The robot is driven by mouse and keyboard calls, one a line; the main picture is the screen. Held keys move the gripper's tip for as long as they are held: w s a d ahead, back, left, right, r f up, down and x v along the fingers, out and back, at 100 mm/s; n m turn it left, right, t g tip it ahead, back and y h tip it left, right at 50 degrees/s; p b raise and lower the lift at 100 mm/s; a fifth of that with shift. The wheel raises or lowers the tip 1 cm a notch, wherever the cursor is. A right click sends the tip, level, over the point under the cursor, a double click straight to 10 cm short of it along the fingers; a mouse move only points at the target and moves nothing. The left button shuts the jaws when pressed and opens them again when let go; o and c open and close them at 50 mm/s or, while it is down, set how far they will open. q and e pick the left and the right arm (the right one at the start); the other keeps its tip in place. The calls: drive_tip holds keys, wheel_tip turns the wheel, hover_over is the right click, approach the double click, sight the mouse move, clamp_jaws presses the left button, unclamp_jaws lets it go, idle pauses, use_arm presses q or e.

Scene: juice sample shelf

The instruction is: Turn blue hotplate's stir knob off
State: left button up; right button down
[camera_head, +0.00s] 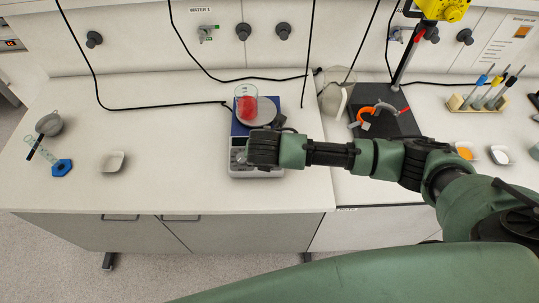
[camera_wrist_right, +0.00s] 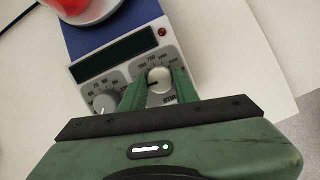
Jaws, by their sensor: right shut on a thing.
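The blue hotplate (camera_head: 237,128) stands on the bench, with its blue body also in the right wrist view (camera_wrist_right: 112,34). Its grey front panel carries a dark display (camera_wrist_right: 110,57), a left dial (camera_wrist_right: 103,103) and the stir knob (camera_wrist_right: 160,78). My right gripper (camera_wrist_right: 158,88) has its two green fingers on either side of the stir knob and is shut on it. The knob has a dark pointer line toward the left. In the head view my right gripper (camera_head: 250,150) covers part of the panel. My left gripper is not in view.
A glass beaker with red contents (camera_head: 247,106) sits on the hotplate's round plate. A clear jug (camera_head: 334,97) and a dark-based stand (camera_head: 388,124) are to the right. Black cables run behind. A white dish (camera_head: 113,162) lies left; the bench between is clear.

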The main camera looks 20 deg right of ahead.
drive_tip(key=shift+w+r+n, duration=0.1)
drive_tip(key=shift+r+n, duration=0.05)
drive_tip(key=shift+n, duration=0.25)
drive_tip(key=c, duration=1.1)
unclamp_jaws()
drive_tip(key=shift+o, duration=0.2)
drive_tip(key=b+v, duration=0.2)
drive_tip(key=v, duration=0.5)
drive_tip(key=shift+s+r, duration=0.25)
drive_tip(key=shift+r, duration=0.05)
